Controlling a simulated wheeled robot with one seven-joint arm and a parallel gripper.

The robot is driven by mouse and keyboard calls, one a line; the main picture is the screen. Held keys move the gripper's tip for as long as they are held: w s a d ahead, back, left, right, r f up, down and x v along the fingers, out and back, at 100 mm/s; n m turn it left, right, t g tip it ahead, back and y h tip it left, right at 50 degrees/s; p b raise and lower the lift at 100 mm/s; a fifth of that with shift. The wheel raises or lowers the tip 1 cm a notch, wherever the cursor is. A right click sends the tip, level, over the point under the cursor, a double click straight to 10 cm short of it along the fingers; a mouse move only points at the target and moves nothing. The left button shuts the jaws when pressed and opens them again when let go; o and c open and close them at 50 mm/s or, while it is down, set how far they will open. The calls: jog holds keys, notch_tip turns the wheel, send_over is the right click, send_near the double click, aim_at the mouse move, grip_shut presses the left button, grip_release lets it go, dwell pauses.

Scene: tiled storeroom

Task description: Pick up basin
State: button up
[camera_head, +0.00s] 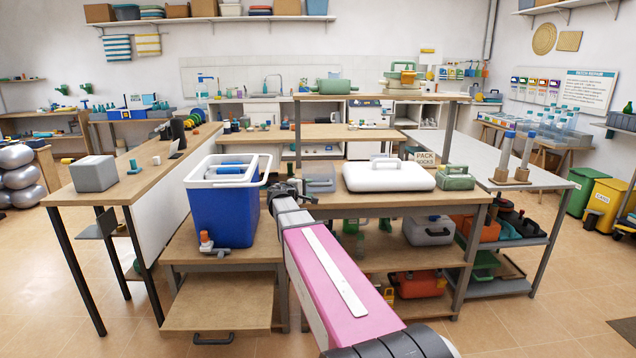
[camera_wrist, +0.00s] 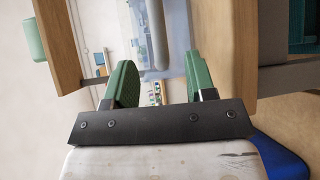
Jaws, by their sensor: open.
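The likeliest basin is a translucent grey-blue tub (camera_head: 320,180) on the workbench, just right of my gripper. My gripper (camera_head: 298,189) is at bench-top height, between a blue cooler and this tub. In the wrist view my gripper (camera_wrist: 160,80) is open, with two green finger pads apart. The tub (camera_wrist: 178,28) shows ahead, its pale rim (camera_wrist: 157,35) lined up with the gap between the pads. I cannot tell whether the rim is inside the gap or just beyond it. Nothing is held.
The blue cooler (camera_head: 222,215) with white rim and tap stands close on the left; its blue side (camera_wrist: 280,155) shows in the wrist view. A white lidded case (camera_head: 388,178) and a green case (camera_head: 455,180) sit right of the tub. A raised shelf (camera_head: 430,97) spans behind.

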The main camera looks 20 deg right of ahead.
aim_at(315, 185)
jog(key=x, duration=0.7)
jog(key=shift+w, duration=0.2)
grip_shut()
